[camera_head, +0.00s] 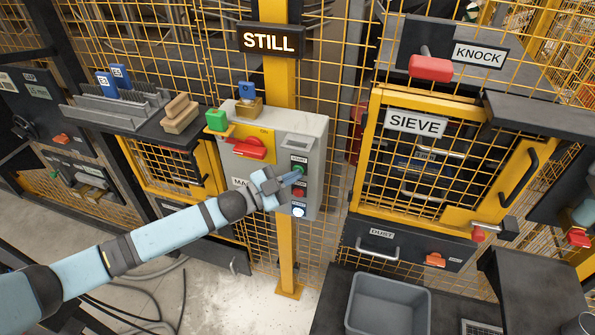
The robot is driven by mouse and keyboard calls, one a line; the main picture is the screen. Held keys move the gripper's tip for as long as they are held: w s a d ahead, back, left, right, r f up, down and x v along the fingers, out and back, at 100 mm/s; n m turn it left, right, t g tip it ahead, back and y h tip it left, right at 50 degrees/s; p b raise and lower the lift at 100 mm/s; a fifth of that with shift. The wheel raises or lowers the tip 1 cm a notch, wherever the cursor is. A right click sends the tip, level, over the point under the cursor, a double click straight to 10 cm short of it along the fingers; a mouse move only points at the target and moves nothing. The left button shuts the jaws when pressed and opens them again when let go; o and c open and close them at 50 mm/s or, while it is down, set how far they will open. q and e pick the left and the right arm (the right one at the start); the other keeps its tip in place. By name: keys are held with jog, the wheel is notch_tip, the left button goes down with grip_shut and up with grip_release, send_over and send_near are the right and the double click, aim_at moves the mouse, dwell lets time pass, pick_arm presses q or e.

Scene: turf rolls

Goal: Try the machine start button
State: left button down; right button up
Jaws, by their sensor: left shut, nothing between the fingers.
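A grey control box (313,143) is mounted on a yellow post in the middle of the head view. On its right part sit a green button (299,162), a red button (299,192) and a white lit button (299,211) in a column. My left gripper (298,173) is shut and empty, with its tip at or just in front of the green button, partly covering it. I cannot tell whether it touches. A red rotary handle (249,149) on a yellow plate is left of the buttons. A sign (270,40) above reads STILL. My right gripper is not in view.
A yellow mesh gate marked SIEVE (417,122) and a red KNOCK handle (431,68) are at right. A grey bin (388,305) stands at the bottom right. Cables lie on the floor.

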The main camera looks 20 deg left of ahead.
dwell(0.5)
pick_arm(q)
jog(key=shift+s+p, duration=0.4)
jog(key=shift+s, duration=0.35)
jog(key=s+p, duration=0.2)
jog(key=s, duration=0.3)
jog(key=shift+a, duration=0.15)
dwell(0.7)
